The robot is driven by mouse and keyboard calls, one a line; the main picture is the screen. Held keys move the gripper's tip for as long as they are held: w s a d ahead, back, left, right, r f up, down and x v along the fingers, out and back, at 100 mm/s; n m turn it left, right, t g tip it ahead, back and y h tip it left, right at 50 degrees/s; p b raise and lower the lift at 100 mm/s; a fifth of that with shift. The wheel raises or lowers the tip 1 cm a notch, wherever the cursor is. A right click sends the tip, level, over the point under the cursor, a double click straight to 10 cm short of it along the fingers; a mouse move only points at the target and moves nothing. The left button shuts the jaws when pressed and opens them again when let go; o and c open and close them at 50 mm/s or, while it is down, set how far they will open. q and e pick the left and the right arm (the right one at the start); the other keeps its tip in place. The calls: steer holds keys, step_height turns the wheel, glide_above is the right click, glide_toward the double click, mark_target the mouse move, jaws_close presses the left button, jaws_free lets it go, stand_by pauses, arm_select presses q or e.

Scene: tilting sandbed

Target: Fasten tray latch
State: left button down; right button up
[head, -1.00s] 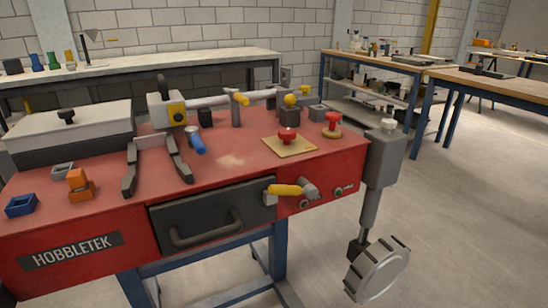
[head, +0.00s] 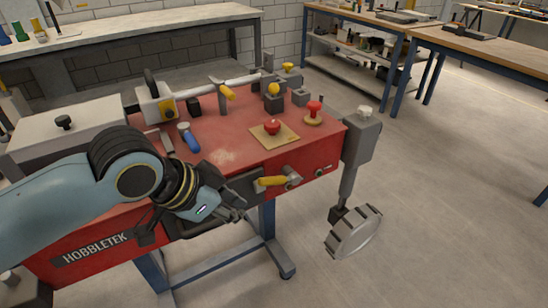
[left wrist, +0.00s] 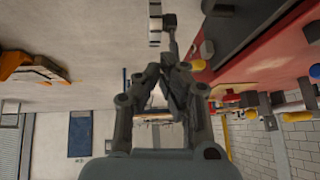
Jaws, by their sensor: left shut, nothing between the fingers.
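A yellow-handled latch lever (head: 270,181) with a grey round pivot (head: 291,179) sits on the red front face of the bench, at the right end of the dark grey tray (head: 240,185). The lever lies roughly level, its handle pointing left over the tray's edge. My left arm hides most of the tray and its pull handle. My left gripper (head: 236,210) is shut and empty, in front of the tray, a little left of and below the lever. Its closed fingers also show in the left wrist view (left wrist: 168,62). My right gripper is not in view.
A grey handwheel (head: 354,232) hangs below the bench's right corner. Red knobs (head: 272,127) and a blue-handled tool (head: 190,139) sit on the red top (head: 225,155). A lidded grey box (head: 65,130) stands at the left. The floor in front and right is clear.

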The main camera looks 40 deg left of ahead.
arm_select(q)
steer(key=w+a+r+m+t+h, duration=0.2)
steer(key=w+a+r+t, duration=0.3)
steer(key=w, duration=0.4)
steer(key=g+b, duration=0.1)
glide_above(273, 184)
steer(key=w+d, duration=0.2)
step_height(273, 184, down, 5)
steer(key=shift+s+a+f, duration=0.3)
steer(key=shift+f, duration=0.3)
steer(key=shift+s+a+f, duration=0.25)
steer(key=shift+a+f, duration=0.05)
steer(key=shift+f, duration=0.3)
steer(key=shift+s+a+f, duration=0.3)
steer(key=shift+f, duration=0.3)
steer(key=f+b, duration=0.1)
steer(key=b, duration=0.2)
steer(key=s+f+t+b, duration=0.1)
steer(key=b, duration=0.1)
steer(key=s+f+h+b, duration=0.1)
steer(key=b, duration=0.2)
steer(key=shift+a+f+b, duration=0.15)
steer(key=shift+a+b, duration=0.15)
steer(key=shift+a, duration=0.1)
